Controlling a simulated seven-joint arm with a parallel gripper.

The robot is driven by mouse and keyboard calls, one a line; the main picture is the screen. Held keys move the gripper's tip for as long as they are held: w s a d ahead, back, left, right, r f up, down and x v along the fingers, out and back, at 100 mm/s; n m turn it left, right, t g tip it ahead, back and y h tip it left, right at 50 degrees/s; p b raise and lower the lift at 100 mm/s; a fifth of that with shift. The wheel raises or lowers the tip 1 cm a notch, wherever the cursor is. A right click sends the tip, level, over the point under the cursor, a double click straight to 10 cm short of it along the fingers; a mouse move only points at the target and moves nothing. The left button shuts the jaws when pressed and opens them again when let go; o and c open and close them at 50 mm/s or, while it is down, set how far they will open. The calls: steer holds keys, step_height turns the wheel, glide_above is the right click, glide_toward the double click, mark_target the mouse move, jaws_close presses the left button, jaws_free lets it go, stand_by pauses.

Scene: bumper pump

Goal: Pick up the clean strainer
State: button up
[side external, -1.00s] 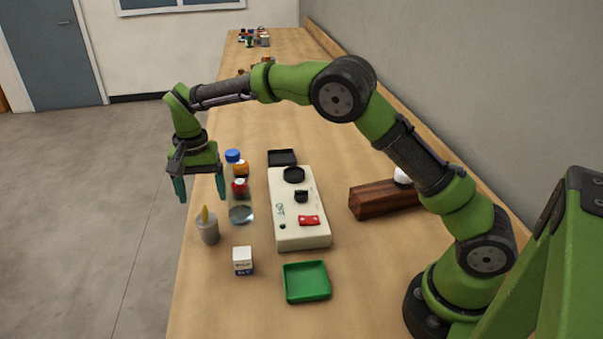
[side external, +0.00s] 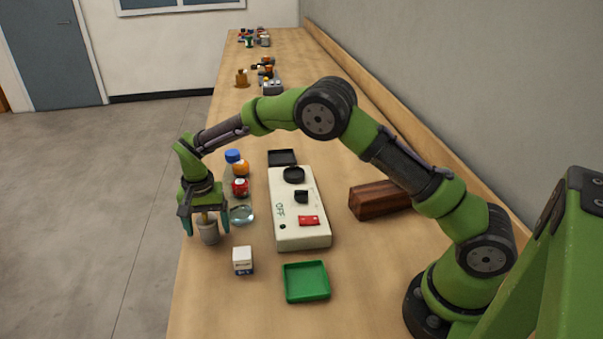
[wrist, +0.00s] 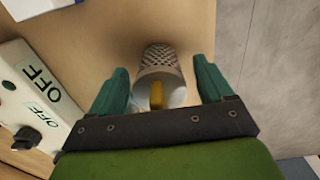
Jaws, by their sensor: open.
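A small grey cup-shaped strainer (side external: 208,233) with a mesh wall stands near the left edge of the table. Its mesh shows clearly in the wrist view (wrist: 161,58). A yellow piece (wrist: 157,96) is inside its opening. My gripper (side external: 206,224) is open, pointing down over the strainer. In the wrist view, one green finger is on each side of the strainer, with gaps visible between. The gripper's body hides part of the yellow piece in the side view.
A clear glass dish (side external: 242,214) and a red item (side external: 240,188) are close by on the right. A small white box (side external: 243,260), a green tray (side external: 306,281) and a white OFF panel (side external: 299,235) stand nearby. A wooden block (side external: 375,200) lies farther right.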

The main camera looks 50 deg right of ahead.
steer(key=c, duration=1.1)
